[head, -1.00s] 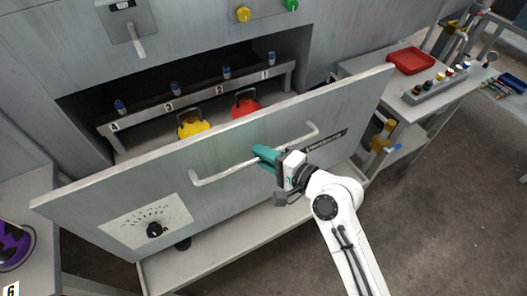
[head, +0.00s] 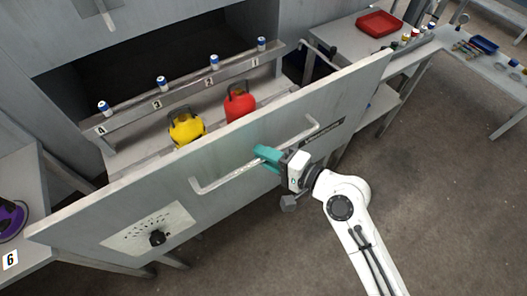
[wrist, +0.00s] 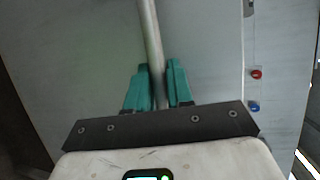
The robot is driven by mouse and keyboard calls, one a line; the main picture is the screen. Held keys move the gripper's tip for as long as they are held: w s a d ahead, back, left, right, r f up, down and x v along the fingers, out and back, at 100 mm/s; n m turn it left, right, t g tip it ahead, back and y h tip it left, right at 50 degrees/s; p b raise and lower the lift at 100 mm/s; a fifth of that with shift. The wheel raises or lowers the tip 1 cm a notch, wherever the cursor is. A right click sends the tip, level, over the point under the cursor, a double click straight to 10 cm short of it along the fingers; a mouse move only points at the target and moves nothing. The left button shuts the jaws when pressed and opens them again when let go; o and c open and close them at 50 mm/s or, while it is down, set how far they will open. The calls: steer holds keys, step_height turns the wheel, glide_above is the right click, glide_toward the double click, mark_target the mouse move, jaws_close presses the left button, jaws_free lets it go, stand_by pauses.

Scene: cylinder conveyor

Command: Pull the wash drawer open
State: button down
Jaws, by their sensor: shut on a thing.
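The wash drawer (head: 330,104) is a large grey front panel that stands well out from the machine, with its inside showing behind it. A pale bar handle (head: 226,179) runs across the panel. My gripper (head: 266,156) has teal fingers shut around the handle's middle. In the wrist view the handle (wrist: 151,40) passes between the two teal fingertips (wrist: 155,80). Inside the drawer stand a yellow container (head: 186,131) and a red container (head: 240,103). Behind them is a rail (head: 135,118) with several blue-and-white capped pieces and number labels.
A bench at the upper right holds a red tray (head: 378,23) and small bottles. A further table bears a blue tray (head: 484,45). A side table at the left carries a purple round thing (head: 10,220). The floor (head: 440,190) at the right is clear.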

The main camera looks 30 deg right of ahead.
steer(key=c, duration=1.1)
jaws_free()
steer(key=b+v, duration=0.2)
steer(key=v, duration=0.8)
steer(key=shift+s+d+b, duration=0.2)
steer(key=shift+s+b, duration=0.1)
steer(key=shift+s, duration=0.05)
steer(key=s+a+f+n+g+h, duration=0.15)
steer(key=s+f+n+g, duration=0.25)
steer(key=f+n+g, duration=0.65)
steer(key=s+d+f+n+g+h, duration=0.3)
steer(key=s+d+f+h, duration=0.1)
steer(key=s, duration=0.3)
steer(key=shift+d+f+h, duration=0.35)
steer(key=shift+d+h, duration=0.05)
steer(key=shift+h, duration=0.05)
